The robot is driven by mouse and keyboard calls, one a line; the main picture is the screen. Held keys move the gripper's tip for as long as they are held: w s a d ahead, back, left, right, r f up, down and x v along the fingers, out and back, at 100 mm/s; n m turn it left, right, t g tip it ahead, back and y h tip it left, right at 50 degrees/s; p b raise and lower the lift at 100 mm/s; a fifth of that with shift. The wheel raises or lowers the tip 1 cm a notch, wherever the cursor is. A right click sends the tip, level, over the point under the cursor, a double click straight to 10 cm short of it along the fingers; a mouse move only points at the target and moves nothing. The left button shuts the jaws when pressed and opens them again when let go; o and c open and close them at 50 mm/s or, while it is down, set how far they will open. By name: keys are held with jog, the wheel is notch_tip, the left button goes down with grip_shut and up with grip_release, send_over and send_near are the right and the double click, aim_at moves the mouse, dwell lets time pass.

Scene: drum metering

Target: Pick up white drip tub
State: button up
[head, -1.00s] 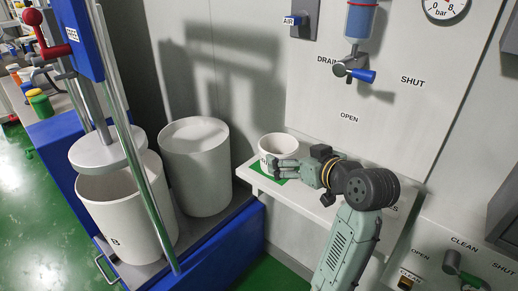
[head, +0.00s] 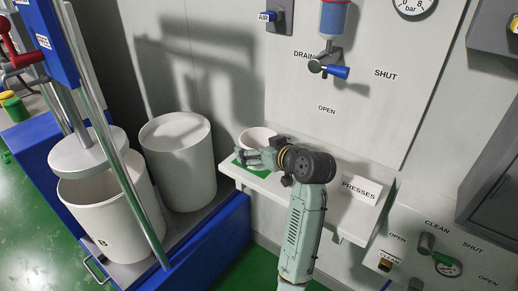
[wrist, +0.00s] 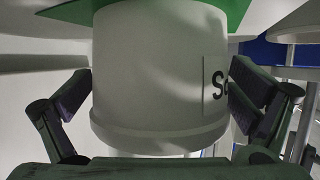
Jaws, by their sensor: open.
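The white drip tub (head: 259,135) stands upright on a green mat (head: 241,168) on the small white shelf. My gripper (head: 256,158) is at the tub's near side and hides part of its wall. In the wrist view the tub (wrist: 155,75) appears upside down between the two open fingers, one on each side. The green mat (wrist: 130,12) shows at the top.
The shelf (head: 310,205) has free room right of the tub, before a "PRESSES" sign (head: 361,189). A drain valve (head: 328,68) hangs on the panel above. Two large white drums (head: 110,215) (head: 180,160) stand left in a blue frame (head: 190,255).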

jog(key=shift+w, duration=0.1)
jog(key=c, duration=1.2)
